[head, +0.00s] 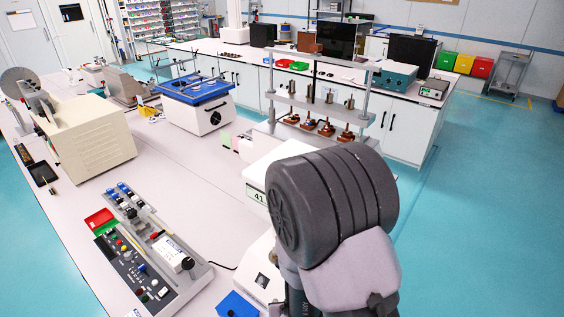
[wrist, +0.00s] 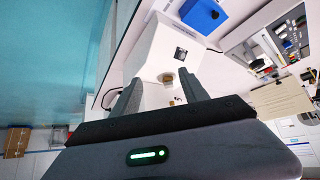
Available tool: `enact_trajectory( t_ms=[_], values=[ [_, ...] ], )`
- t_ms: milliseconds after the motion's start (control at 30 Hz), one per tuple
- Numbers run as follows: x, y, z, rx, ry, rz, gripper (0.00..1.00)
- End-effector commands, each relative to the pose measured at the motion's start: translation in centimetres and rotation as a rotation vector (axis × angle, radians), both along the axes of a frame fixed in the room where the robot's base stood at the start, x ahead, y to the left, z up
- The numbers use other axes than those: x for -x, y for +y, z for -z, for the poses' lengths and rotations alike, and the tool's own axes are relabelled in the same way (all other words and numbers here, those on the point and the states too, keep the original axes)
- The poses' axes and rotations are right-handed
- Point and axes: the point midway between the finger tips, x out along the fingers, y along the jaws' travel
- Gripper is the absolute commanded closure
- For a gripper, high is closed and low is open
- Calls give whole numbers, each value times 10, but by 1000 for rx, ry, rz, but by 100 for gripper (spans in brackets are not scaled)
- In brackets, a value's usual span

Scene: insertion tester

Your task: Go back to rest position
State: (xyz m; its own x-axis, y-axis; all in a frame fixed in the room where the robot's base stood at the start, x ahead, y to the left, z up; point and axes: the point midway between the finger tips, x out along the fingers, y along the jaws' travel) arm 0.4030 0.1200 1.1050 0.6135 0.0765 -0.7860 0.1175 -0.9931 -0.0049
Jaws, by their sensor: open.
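My gripper (wrist: 160,95) shows in the wrist view with its two dark fingers spread apart and nothing between them. Beyond the fingers is a white machine (wrist: 165,48) with a small dark square panel and a round metal fitting (wrist: 168,77). The gripper appears in front of this machine, and I see no contact. In the head view my dark grey arm covers the lower middle, and the gripper itself is hidden. Part of the white machine (head: 262,275) shows left of the arm, beside a blue box (head: 237,305).
A control panel (head: 150,250) with buttons lies on the bench, with a red and green tray (head: 101,221) beside it. A beige machine (head: 88,138), a blue-topped unit (head: 195,90) and a shelf rack (head: 318,112) stand farther back. The teal floor (head: 480,220) at right is clear.

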Motion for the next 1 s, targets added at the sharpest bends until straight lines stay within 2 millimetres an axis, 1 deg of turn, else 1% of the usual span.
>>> enact_trajectory(
  t_ms=[33,233,367,467,567,667,700,800,900,1000],
  values=[
    [-8,-3,2,-26,-5,30,48],
    [-13,-16,-12,-108,38,122,48],
    [-7,-28,-24,-163,65,175,48],
    [6,-39,-32,-209,89,215,48],
    [33,-55,-38,-258,116,260,48],
    [77,-71,-40,-304,144,310,48],
    [95,-75,-40,-318,155,326,48],
    [130,-81,-40,-343,176,357,48],
    [148,-82,-43,-356,190,373,48],
    [151,-82,-46,-357,196,375,48]
  ],
)
